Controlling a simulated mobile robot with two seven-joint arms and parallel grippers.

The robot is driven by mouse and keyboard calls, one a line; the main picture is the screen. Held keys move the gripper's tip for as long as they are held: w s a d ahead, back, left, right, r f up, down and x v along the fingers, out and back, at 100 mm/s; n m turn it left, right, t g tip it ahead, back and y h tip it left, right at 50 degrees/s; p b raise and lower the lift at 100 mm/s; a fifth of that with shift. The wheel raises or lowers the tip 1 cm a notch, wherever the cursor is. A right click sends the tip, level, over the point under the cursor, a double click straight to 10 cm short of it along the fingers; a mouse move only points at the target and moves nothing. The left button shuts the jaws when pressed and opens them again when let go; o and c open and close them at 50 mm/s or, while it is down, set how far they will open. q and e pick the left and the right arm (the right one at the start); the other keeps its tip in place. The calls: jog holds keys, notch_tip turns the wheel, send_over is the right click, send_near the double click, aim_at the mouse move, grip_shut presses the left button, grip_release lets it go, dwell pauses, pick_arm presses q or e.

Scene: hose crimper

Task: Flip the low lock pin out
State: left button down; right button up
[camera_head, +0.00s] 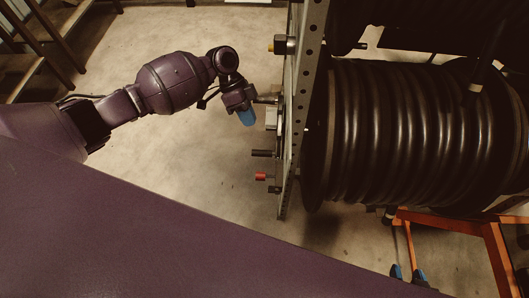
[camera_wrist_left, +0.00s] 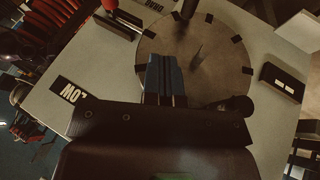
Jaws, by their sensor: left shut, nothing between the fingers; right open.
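My left gripper (camera_head: 245,112) has blue fingertips held together, close to the left face of the upright machine panel (camera_head: 304,90). In the left wrist view the shut blue fingers (camera_wrist_left: 164,80) overlap a round brown disc (camera_wrist_left: 215,50) on the pale panel; contact cannot be told. A label (camera_wrist_left: 72,93) reading LOW upside down sits left of the fingers. The low lock pin cannot be picked out for certain; my gripper body hides part of the panel near the label. My right gripper (camera_head: 409,275) shows two separated blue fingertips at the lower right.
A black knob (camera_head: 262,153) and a red knob (camera_head: 261,177) stick out from the panel below the left gripper. A large black ribbed hose reel (camera_head: 420,125) fills the right. An orange frame (camera_head: 490,235) stands below it.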

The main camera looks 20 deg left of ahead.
pick_arm(q)
jog(key=shift+s+r+m+g, duration=0.2)
jog(key=shift+s+m+g, duration=0.1)
jog(key=shift+s+m, duration=0.35)
pick_arm(e)
jog(key=shift+s+d+f, duration=0.15)
jog(key=shift+s+f, duration=0.15)
jog(key=shift+s, duration=0.2)
pick_arm(q)
jog(key=s+d+f, duration=0.6)
jog(key=s+f, duration=0.1)
jog(key=f, duration=0.1)
jog(key=shift+s, duration=0.15)
pick_arm(e)
jog(key=shift+w, duration=0.15)
